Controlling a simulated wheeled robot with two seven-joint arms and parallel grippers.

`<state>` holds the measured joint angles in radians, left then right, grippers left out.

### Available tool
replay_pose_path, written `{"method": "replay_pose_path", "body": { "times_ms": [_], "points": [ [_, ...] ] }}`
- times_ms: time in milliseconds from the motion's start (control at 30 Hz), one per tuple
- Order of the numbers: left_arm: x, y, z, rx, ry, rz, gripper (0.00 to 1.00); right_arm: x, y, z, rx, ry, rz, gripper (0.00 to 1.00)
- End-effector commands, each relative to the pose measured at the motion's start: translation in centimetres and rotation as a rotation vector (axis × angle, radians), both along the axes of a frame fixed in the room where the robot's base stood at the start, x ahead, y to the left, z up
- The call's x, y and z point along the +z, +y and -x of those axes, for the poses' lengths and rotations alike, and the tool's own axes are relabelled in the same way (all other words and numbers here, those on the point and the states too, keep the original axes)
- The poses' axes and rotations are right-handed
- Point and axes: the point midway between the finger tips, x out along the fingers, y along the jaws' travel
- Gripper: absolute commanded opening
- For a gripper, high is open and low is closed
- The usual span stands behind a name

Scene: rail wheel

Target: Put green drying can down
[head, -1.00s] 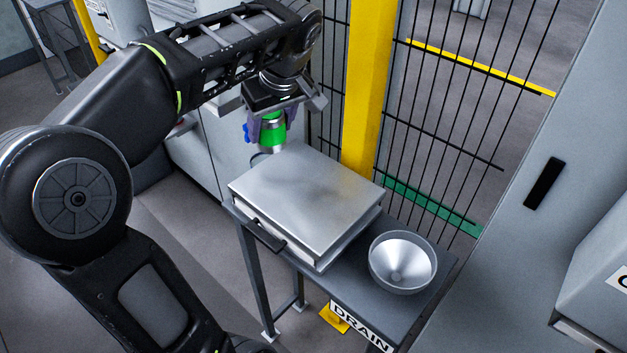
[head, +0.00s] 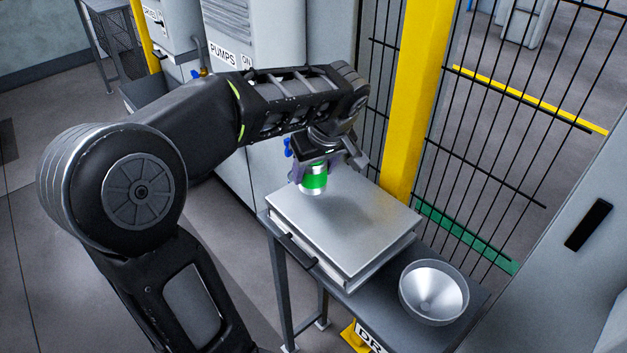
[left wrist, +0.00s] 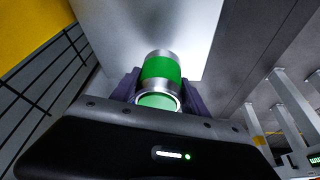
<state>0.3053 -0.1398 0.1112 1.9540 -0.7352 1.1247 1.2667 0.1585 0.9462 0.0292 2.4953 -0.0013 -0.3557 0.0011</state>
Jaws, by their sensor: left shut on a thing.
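The green drying can (head: 314,181), a small cylinder with a green band and silver ends, is upright in my left gripper (head: 318,178). In the head view it is over the back left part of the flat metal box (head: 345,225). I cannot tell whether its base touches the box top. In the left wrist view the can (left wrist: 160,70) sits between the two dark fingers (left wrist: 158,88), with the pale box top beyond it. My right gripper is not in view.
The box lies on a dark stand. A metal funnel bowl (head: 434,291) stands at its right. A yellow post (head: 420,100) and a wire fence rise close behind. Much of the box top is clear.

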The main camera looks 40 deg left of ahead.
Motion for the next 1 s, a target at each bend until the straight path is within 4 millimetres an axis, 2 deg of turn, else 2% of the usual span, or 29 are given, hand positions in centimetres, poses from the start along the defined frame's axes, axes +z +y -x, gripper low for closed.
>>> {"method": "replay_pose_path", "body": {
  "times_ms": [200, 633, 667, 900, 1000],
  "points": [
    [-2.9, 0.0, 0.1, 0.0, 0.005, 0.0, 0.03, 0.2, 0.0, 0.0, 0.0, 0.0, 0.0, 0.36],
    [-3.6, 0.0, 0.0, -0.001, 0.001, 0.0, 0.03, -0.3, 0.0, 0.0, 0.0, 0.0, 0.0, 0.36],
    [-3.6, 0.0, 0.0, -0.001, 0.002, 0.0, 0.53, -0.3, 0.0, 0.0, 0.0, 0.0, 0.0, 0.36],
    [-3.5, 0.0, 0.1, 0.0, 0.002, 0.0, 0.73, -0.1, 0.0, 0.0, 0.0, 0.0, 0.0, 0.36],
    [-3.5, 0.0, 0.1, 0.0, 0.002, 0.0, 0.74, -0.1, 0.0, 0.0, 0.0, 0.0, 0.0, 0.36]
  ]
}}
